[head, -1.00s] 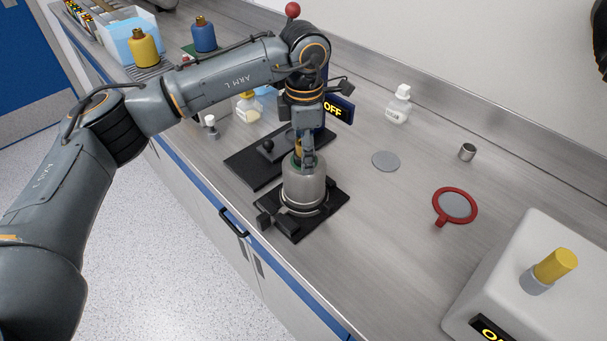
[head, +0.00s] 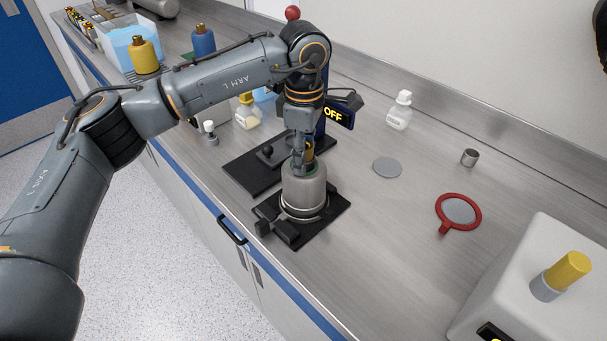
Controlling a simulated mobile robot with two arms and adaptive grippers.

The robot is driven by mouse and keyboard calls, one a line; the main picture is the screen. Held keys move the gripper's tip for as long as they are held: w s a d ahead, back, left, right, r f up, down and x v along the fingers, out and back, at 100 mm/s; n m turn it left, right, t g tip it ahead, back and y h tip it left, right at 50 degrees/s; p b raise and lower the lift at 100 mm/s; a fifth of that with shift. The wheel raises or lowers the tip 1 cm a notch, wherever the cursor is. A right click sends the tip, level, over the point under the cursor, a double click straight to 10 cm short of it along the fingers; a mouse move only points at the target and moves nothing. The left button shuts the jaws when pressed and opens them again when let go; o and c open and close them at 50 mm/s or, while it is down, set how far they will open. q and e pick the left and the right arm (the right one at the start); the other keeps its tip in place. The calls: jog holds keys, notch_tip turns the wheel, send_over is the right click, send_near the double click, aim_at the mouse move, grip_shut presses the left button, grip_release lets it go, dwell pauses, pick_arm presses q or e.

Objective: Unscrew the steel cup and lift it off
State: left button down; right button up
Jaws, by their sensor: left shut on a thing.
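The steel cup (head: 303,188) is a grey metal cylinder standing upright on a black clamp base (head: 331,218) near the bench's front edge. My left gripper (head: 303,170) points straight down at the cup's top and is shut on it. A bit of green and yellow shows at the fingers. The fingertips are partly hidden, and I cannot see the thread. The cup still sits at the base with no gap visible. My right gripper is not in view.
A dark stand with an OFF display (head: 334,114) is close behind my left wrist.

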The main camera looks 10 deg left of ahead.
pick_arm(q)
jog(key=n+b, duration=0.1)
jog(key=n, duration=0.2)
jog(key=shift+f, duration=0.1)
jog(key=n+b, duration=0.1)
jog(key=n, duration=0.7)
jog(key=shift+n, duration=0.3)
jog(key=n, duration=0.2)
jog(key=shift+n+b, duration=0.35)
jog(key=shift+n, duration=0.05)
jog(key=n, duration=0.4)
jog(key=shift+b, duration=0.3)
jog(key=n, duration=0.4)
jog(key=shift+n, duration=0.4)
